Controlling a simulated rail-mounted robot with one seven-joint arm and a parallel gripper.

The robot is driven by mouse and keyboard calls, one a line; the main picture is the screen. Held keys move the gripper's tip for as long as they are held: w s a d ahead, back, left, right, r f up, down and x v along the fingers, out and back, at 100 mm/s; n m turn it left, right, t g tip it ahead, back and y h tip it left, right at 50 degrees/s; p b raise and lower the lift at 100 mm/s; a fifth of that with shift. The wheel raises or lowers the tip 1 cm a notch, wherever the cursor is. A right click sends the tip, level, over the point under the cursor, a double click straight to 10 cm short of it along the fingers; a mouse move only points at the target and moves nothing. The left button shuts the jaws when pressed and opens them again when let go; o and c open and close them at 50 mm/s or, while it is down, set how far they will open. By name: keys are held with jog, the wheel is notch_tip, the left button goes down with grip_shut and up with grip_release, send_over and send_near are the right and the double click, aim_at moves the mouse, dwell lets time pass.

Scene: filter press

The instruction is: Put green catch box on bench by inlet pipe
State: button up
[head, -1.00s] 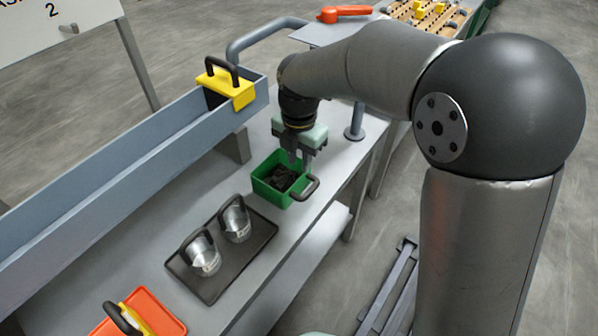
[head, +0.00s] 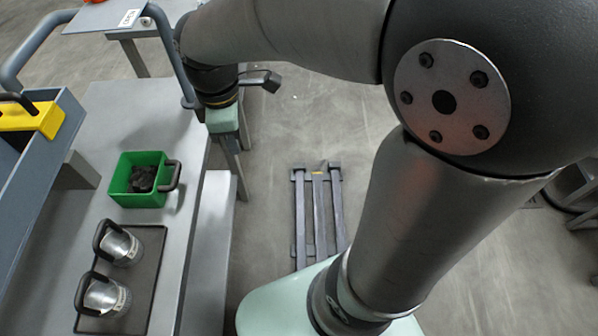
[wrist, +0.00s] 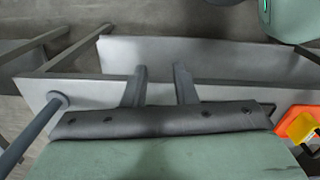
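The green catch box (head: 125,185) stands upright on the grey bench (head: 110,110), with dark lumps inside. Its black handle (head: 172,176) faces the bench's front edge. A grey pipe (head: 172,62) comes down to a foot on the bench, beyond the box; whether it is the inlet pipe I cannot tell. It also shows in the wrist view (wrist: 32,135). My gripper (wrist: 160,72) is open and empty, its two fingers apart near the bench's front edge. The box does not show in the wrist view.
A dark tray (head: 150,270) with two metal cups (head: 120,247) lies close in front of the box. A grey trough (head: 40,165) with a yellow handled block (head: 32,118) runs along the left. An orange tray (wrist: 290,117) shows in the wrist view. Bench room beyond the box is clear.

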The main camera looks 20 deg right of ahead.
jog(key=s+d+f+m, duration=0.3)
jog(key=s+d+m, duration=0.6)
jog(key=m, duration=0.5)
jog(key=shift+s+d+f+m, duration=0.25)
jog(key=shift+s+f+m, duration=0.15)
jog(key=shift+s, duration=0.8)
notch_tip(320, 180, down, 10)
jog(key=b, duration=0.9)
jog(key=shift+d+f, duration=0.15)
